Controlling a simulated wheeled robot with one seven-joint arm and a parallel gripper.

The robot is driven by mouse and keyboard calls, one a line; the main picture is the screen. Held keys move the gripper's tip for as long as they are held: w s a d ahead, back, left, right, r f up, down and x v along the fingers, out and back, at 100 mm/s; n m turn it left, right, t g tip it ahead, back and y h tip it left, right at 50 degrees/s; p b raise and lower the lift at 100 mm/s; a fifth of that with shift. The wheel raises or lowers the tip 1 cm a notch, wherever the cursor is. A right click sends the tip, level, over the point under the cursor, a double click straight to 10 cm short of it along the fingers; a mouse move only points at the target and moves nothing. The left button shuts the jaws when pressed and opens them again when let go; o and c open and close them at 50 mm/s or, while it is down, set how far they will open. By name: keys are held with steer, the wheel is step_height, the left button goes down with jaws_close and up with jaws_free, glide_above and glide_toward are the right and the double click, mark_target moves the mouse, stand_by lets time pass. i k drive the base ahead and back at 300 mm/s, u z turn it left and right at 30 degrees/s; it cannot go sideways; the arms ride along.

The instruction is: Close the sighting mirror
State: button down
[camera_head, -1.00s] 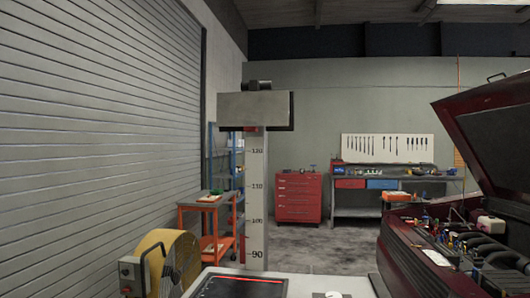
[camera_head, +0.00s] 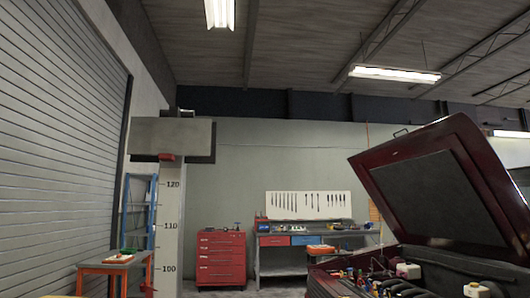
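A tall pale column (camera_head: 168,220) with a printed height scale stands at the left of the head view. A flat grey box or panel (camera_head: 172,137) sits across its top, with a darker right side. It may be the sighting mirror or its housing, but I cannot tell. A small dark part (camera_head: 180,112) shows above the panel's top edge. A small red part (camera_head: 166,157) shows at its lower edge. No reflecting face is visible, and I cannot tell whether a mirror is open or closed. My gripper is not in view.
A dark red car with its hood (camera_head: 440,180) raised stands at the right. A red tool cabinet (camera_head: 221,258) and a workbench (camera_head: 290,240) stand at the back. An orange cart (camera_head: 112,265) stands left of the column, near the shutter (camera_head: 55,160).

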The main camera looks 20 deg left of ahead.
mark_target(177, 131)
steer(key=z, duration=0.2)
steer(key=k, duration=0.65)
steer(key=u, duration=0.7)
steer(key=i, duration=0.1)
steer(key=u, duration=0.25)
